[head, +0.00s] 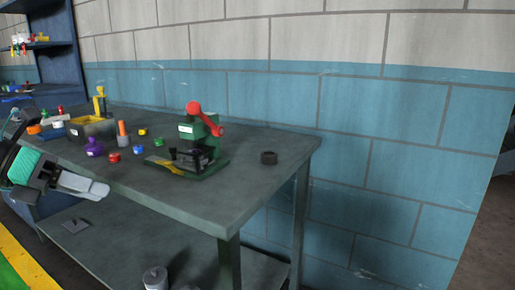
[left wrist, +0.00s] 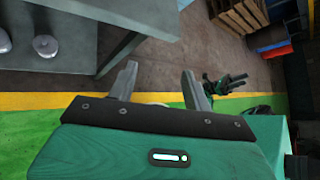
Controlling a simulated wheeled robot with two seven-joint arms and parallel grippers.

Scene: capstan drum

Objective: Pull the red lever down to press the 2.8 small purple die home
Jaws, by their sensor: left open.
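A green press (head: 205,130) with a white label stands on the grey workbench (head: 255,165). Its red lever (head: 207,117) has a round red knob at the upper left and slopes down to the right. A purple die (head: 95,147) stands on the bench to the left of the press, apart from it. My left gripper (head: 100,190) is at the left, off the bench's front edge and away from the press. The left wrist view shows its two fingers (left wrist: 158,85) spread, with nothing between them.
The bench's right end is mostly clear.

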